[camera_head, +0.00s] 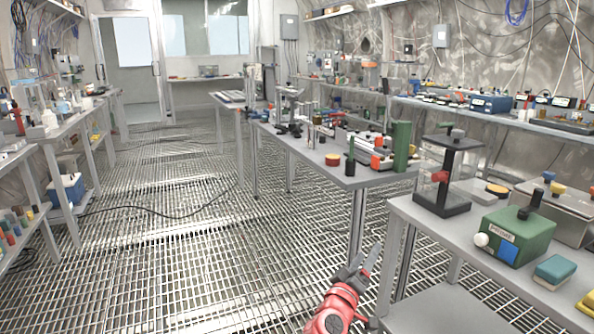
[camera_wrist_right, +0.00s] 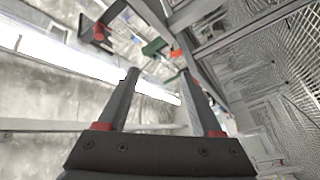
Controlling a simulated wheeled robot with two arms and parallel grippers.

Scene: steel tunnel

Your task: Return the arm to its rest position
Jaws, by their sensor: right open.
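My right gripper (camera_head: 368,258) is at the lower middle of the head view, on a red wrist. It is over the grated floor, left of the near table, and apart from it. In the right wrist view its two dark fingers (camera_wrist_right: 160,85) are spread with nothing between them. No object is held. My left gripper is not in view.
The near right table (camera_head: 425,222) carries a green box (camera_head: 518,235), a black stand (camera_head: 441,195) and a sponge (camera_head: 554,271). A middle table (camera_head: 345,181) holds a green cylinder (camera_head: 401,146) and several tools. Shelves line the left wall. The grated floor (camera_head: 180,260) between is open, with a black cable.

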